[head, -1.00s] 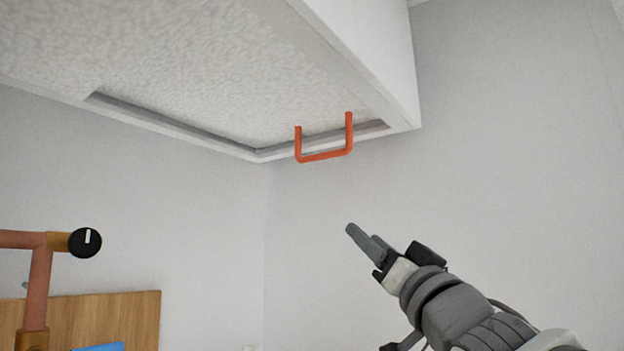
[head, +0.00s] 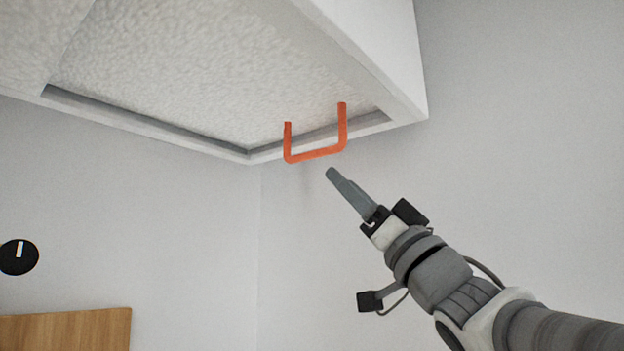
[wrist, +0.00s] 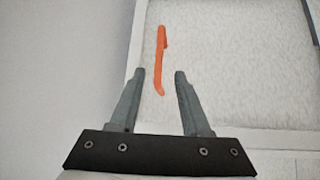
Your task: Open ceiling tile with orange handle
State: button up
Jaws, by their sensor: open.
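The ceiling tile (head: 190,70) is a white textured panel set in a white frame overhead. An orange U-shaped handle (head: 317,153) hangs down from the tile near its right edge. My gripper (head: 330,173) points up and to the left, with its tips just below and right of the handle in the head view. In the wrist view my gripper (wrist: 160,74) is open and empty, and the orange handle (wrist: 161,60) appears between and beyond its two fingers. The tile also shows behind it in the wrist view (wrist: 240,70). I see no contact between fingers and handle.
The white ceiling frame (head: 385,70) borders the tile on the right. A black round knob (head: 19,257) is at the left edge and a wooden board (head: 65,330) is at lower left. The space around the gripper in front of the grey walls is clear.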

aim_at(312, 151)
jog(key=p+x, duration=0.5)
jog(key=x, duration=0.8)
jog(key=shift+w+a+r, duration=0.1)
jog(key=shift+w+r, duration=0.05)
jog(key=shift+w, duration=0.05)
jog(key=shift+c, duration=0.4)
grip_shut()
dwell(0.4)
